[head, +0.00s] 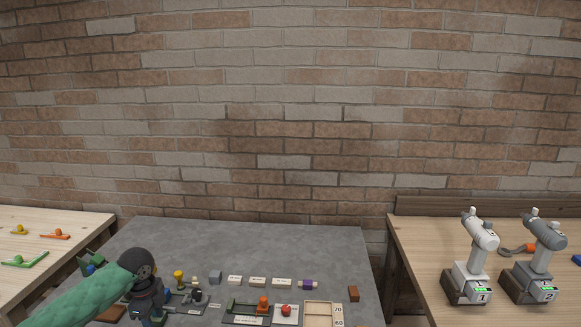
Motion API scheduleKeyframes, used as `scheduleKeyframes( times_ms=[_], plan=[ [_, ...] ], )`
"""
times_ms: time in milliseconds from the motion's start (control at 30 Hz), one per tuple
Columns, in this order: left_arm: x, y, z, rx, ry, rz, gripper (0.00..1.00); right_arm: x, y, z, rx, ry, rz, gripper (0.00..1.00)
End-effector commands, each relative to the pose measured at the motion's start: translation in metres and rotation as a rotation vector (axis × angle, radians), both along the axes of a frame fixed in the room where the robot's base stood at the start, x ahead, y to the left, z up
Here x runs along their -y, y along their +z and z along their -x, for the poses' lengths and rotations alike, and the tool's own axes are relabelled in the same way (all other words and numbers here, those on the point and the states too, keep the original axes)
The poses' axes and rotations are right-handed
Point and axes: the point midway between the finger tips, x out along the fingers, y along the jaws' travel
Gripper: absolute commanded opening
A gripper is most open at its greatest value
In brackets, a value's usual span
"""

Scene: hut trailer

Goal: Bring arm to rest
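My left arm, with its green sleeve and dark wrist joint, comes in from the lower left in the head view. My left gripper (154,316) points down over the left front part of the grey table (250,240). Its fingers are small and partly cut off by the bottom edge, so I cannot tell whether they are open or hold anything. My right arm and gripper are not in view.
Near the gripper are a yellow cup-like thing (179,277) and a grey cube (215,277). White labelled blocks (257,282), a purple piece (308,285) and a wooden tray (321,304) lie rightward. Two numbered devices (481,260) stand on the right table. The grey table's back is clear.

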Motion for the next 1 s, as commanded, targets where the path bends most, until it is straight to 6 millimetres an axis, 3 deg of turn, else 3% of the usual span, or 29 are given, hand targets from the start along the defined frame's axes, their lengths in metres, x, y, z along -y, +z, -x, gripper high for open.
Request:
scheduleKeyframes(
  times_ms=[200,500,800,1000],
  plan=[
    [0.052,-0.041,0.03,0.022,0.056,0.037,0.44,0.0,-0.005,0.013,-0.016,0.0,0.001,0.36],
    [0.126,-0.091,0.089,0.074,0.224,0.118,0.44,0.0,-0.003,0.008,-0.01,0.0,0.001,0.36],
    [0.175,-0.118,0.155,0.112,0.462,0.205,0.44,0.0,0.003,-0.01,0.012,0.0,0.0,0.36],
    [0.192,-0.128,0.2,0.131,0.657,0.251,0.44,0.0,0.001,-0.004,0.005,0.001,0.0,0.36]
  ],
)
